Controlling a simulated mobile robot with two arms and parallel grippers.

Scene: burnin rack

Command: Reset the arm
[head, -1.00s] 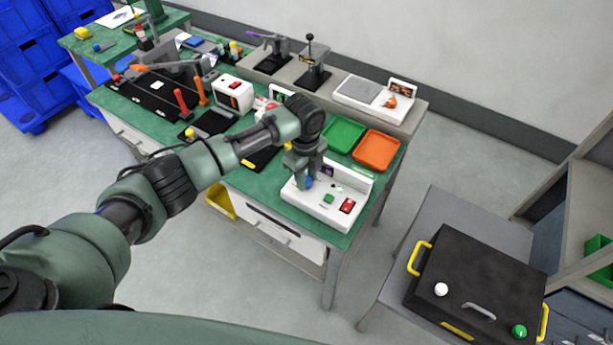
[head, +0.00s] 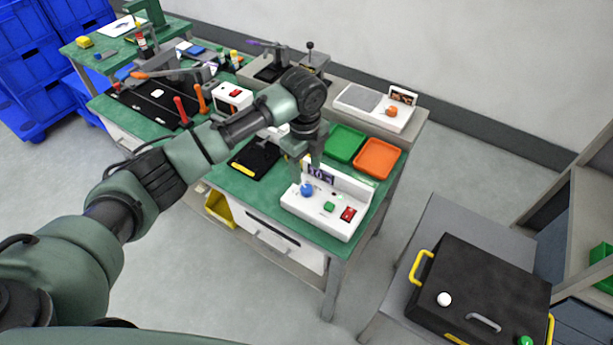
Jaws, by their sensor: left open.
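My left arm reaches in from the left over the green-topped bench (head: 225,180). My left gripper (head: 308,172) points down, open, just above and behind the blue knob of a white control box. The white control box (head: 318,215) stands at the bench's near right corner. The gripper looks clear of the knob and holds nothing that I can see. My right gripper is not in view.
A green tray (head: 345,143) and an orange tray (head: 377,158) lie behind the box. A white scale-like device (head: 375,107) sits on the rear shelf. A black case (head: 478,285) with yellow handles rests on a grey table at right. Open floor lies between the tables.

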